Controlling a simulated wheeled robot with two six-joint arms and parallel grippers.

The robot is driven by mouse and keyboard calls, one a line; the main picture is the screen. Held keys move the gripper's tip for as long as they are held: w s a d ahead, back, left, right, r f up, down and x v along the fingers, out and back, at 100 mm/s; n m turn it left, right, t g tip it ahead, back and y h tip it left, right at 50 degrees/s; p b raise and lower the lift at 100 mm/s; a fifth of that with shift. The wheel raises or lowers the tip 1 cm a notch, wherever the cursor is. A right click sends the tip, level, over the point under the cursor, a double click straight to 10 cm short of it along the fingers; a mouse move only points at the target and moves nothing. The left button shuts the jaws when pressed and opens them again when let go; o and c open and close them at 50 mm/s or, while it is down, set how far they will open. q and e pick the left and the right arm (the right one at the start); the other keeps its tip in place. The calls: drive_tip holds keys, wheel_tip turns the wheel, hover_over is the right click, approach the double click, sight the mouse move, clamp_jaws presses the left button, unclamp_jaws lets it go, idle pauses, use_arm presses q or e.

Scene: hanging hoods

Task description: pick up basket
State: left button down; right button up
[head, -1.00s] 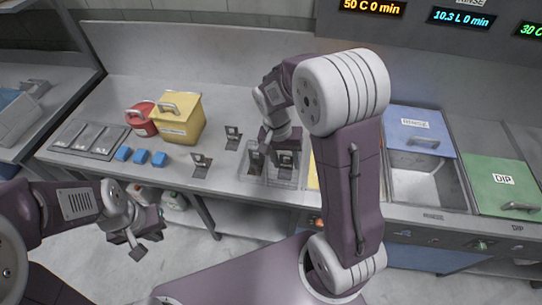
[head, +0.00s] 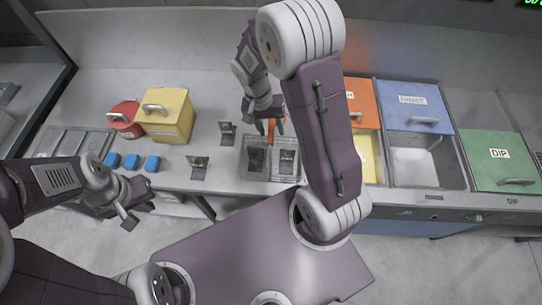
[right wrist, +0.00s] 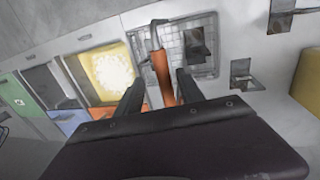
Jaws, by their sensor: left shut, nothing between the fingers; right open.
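The wire basket (head: 246,169) stands on the counter with dark hinged metal parts in it. Its orange handle (head: 271,131) rises at its back side. In the right wrist view the basket (right wrist: 174,38) shows at the top, and the handle (right wrist: 163,78) lies between the two fingers with gaps on both sides. My right gripper (head: 267,122) is open around the handle, above the basket; in the right wrist view its fingers (right wrist: 160,95) point at the basket. My left gripper (head: 129,221) is shut and empty, in front of the counter at the left.
Right of the basket is a yellow-filled vat (right wrist: 112,72), with an orange lid (head: 362,103) behind it, then blue (head: 412,106) and green lids (head: 503,160). Left are a yellow box (head: 168,118), a red container (head: 124,121), blue blocks (head: 131,161) and loose metal parts (head: 198,167).

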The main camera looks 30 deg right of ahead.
drive_tip(key=shift+w+d+f, duration=0.1)
drive_tip(key=shift+f, duration=0.3)
drive_tip(key=shift+w+f, duration=0.2)
drive_tip(key=shift+w, duration=0.1)
drive_tip(key=f, duration=0.1)
drive_tip(key=f+p, duration=0.1)
drive_tip(key=f, duration=0.1)
drive_tip(key=s+f, duration=0.1)
drive_tip(key=f, duration=0.1)
drive_tip(key=shift+d, duration=0.35)
drive_tip(key=shift+w, duration=0.2)
drive_tip(key=shift+c, duration=0.7)
clamp_jaws()
use_arm(q)
drive_tip(key=shift+w+r, duration=0.5)
drive_tip(key=shift+r, duration=0.15)
